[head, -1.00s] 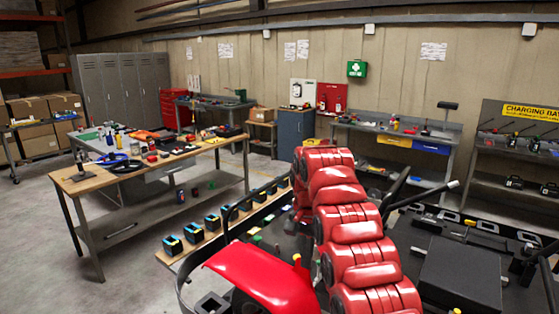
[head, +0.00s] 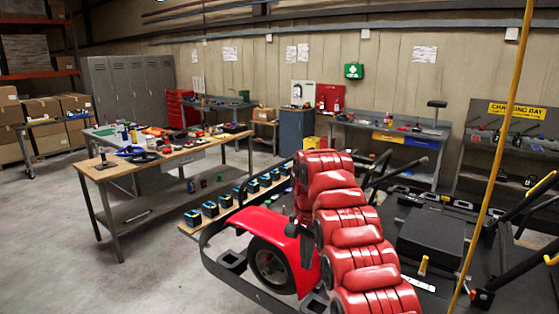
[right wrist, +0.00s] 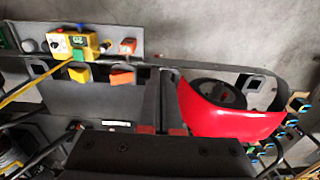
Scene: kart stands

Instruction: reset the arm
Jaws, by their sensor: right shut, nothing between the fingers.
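The red, segmented arm (head: 350,235) in the middle of the head view is mine. It rises from the bottom right and hides part of the kart behind it. My right gripper shows as a dark block with bolts (right wrist: 150,155) along the bottom of the right wrist view. It is shut and empty, and its fingertips are hard to make out. It is over the kart, with the red fender (right wrist: 225,118) ahead of it to the right. My left gripper is in neither view.
The kart's red fender and front wheel (head: 271,265) are close beside my arm. A thin yellow rod (head: 497,150) crosses the right side. A workbench with tools (head: 160,160) stands left, with clear floor (head: 60,250) in front. Shelving and a charging bay (head: 515,110) line the back.

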